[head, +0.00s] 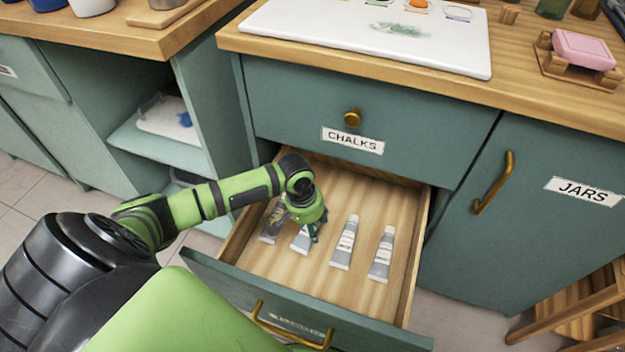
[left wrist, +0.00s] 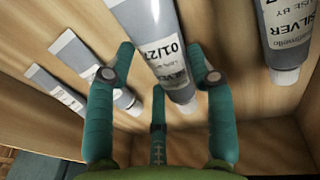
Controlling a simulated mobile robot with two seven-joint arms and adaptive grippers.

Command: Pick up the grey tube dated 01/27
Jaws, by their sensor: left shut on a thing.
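The grey tube with the print 01/27 (left wrist: 165,45) lies between the teal fingers of my left gripper (left wrist: 160,70) in the left wrist view, its last digit partly cut off. My left gripper is shut on this tube. In the head view the left gripper (head: 315,234) points down into the open drawer and hides part of the held tube (head: 300,243). I cannot tell whether the tube still touches the drawer floor. My right gripper is not in view.
A tube marked SILVER (left wrist: 284,40) lies close on one side, and two more grey tubes (head: 345,243) (head: 382,256) lie on the other. The open wooden drawer (head: 325,275) has low walls around them. The drawer marked CHALKS (head: 300,105) is shut above it.

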